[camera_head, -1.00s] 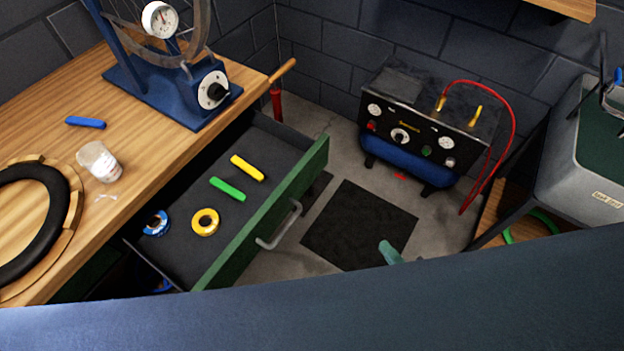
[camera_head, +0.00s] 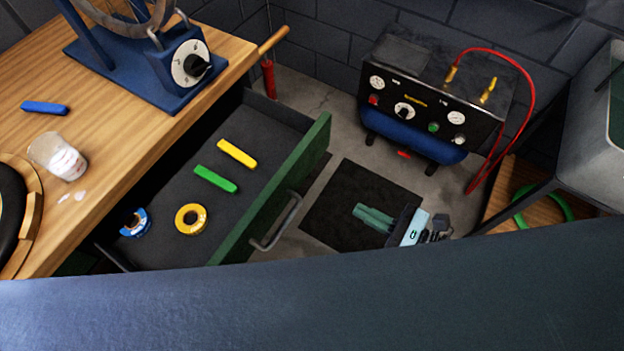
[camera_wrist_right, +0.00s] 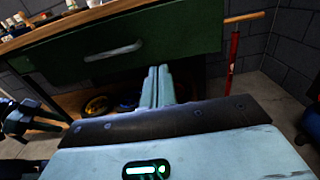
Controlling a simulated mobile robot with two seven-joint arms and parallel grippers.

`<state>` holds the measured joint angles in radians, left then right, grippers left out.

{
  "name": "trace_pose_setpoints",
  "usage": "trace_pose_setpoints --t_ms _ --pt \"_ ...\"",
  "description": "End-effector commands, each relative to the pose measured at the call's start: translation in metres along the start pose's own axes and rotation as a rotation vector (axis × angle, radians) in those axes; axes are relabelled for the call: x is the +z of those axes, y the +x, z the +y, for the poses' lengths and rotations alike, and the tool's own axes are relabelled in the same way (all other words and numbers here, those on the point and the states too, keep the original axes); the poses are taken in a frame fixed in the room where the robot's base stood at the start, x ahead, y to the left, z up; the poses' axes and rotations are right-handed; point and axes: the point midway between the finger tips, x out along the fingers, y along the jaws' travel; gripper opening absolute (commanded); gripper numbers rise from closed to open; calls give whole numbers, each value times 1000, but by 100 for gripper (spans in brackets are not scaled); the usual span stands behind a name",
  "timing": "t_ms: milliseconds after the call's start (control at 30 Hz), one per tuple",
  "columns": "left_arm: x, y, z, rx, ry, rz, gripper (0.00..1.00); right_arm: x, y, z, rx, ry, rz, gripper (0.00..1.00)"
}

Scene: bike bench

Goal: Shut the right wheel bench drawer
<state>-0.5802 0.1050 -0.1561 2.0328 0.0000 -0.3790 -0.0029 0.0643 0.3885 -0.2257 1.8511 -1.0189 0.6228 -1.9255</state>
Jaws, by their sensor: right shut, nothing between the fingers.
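The wheel bench drawer (camera_head: 262,208) stands pulled out of the wooden bench, its green front facing right with a grey bar handle (camera_head: 278,222). Inside lie a yellow lever (camera_head: 237,154), a green lever (camera_head: 215,179), a yellow tape roll (camera_head: 190,218) and a blue tape roll (camera_head: 135,222). My right gripper (camera_head: 360,211) is shut and empty, to the right of the drawer front and apart from it in the head view. In the right wrist view its closed fingers (camera_wrist_right: 158,72) point toward the green drawer front (camera_wrist_right: 180,35).
A black compressor unit (camera_head: 430,105) with a red hose stands at the back. A dark mat (camera_head: 340,205) lies on the floor. The bench top (camera_head: 100,110) holds a blue truing stand (camera_head: 150,75) and a jar (camera_head: 58,157). A dark blue surface crosses the head view's bottom.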

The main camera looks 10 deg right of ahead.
Motion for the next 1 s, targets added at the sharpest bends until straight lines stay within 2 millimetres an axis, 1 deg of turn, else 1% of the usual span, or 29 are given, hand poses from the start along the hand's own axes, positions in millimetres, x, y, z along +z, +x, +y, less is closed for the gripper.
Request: trace_pose_setpoints --t_ms 33,100,400,600,700,800,1000 --pt "-2 -2 0 0 1 3 40 4 8 -1 0 -2 -5 0" --pt "-4 -3 0 0 1 4 40 4 20 -1 1 -4 -5 0" --pt "-12 -11 0 -2 4 15 40 5 76 -1 -1 -1 -6 0" --pt "-20 -15 0 -3 5 26 40 4 108 -1 0 -1 -5 0" --pt "-21 -17 0 -4 5 28 40 3 119 0 0 1 -4 0" --pt "-21 -18 0 -4 5 28 40 2 126 -1 -1 1 -2 0" --pt "-20 -18 0 -4 6 25 40 1 130 0 -1 2 -1 0"
